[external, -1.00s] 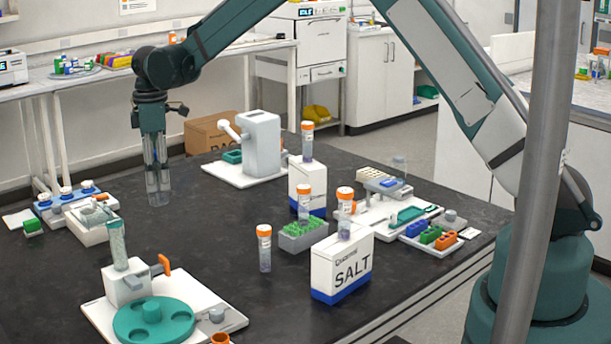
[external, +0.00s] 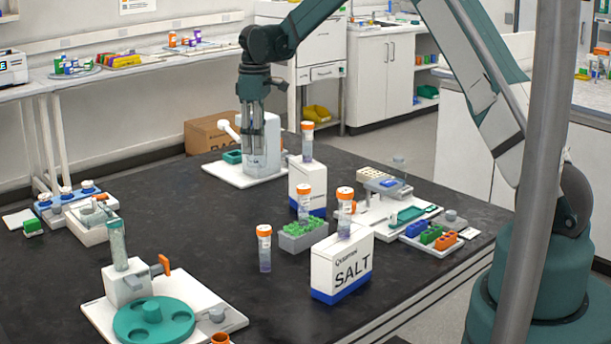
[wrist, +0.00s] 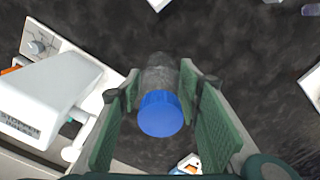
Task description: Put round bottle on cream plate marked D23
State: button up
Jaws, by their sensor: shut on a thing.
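My gripper (wrist: 158,92) is shut on a bottle (wrist: 157,78) with a grey, see-through body and a blue cap (wrist: 160,113); the cap faces the wrist camera. In the external view my gripper (external: 259,152) points down in front of the white-grey device (external: 262,132), and the bottle is hard to make out there. No D23 mark is legible. A pale plate (external: 222,172) lies under the device; it also shows at the left in the wrist view (wrist: 95,103). I cannot tell which plate is D23.
Tubes with orange caps (external: 264,250), a green rack (external: 303,237) and a SALT box (external: 342,268) stand right of centre. A teal carousel (external: 154,322) sits on a pale plate (external: 225,313) at front left. The dark bench between is mostly clear.

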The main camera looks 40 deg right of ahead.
jog(key=s+d+m, duration=0.2)
jog(key=s+d, duration=0.1)
jog(key=d, duration=0.7)
jog(key=s+d+m, duration=0.2)
jog(key=d, duration=0.8)
jog(key=r+m, duration=0.2)
jog(key=m, duration=0.1)
send_over(376, 174)
jog(key=shift+f, duration=0.25)
jog(key=shift+f, duration=0.15)
notch_tip(376, 174, down, 6)
jog(key=shift+p, duration=0.3)
jog(key=shift+f, duration=1.85)
jog(key=shift+f, duration=0.2)
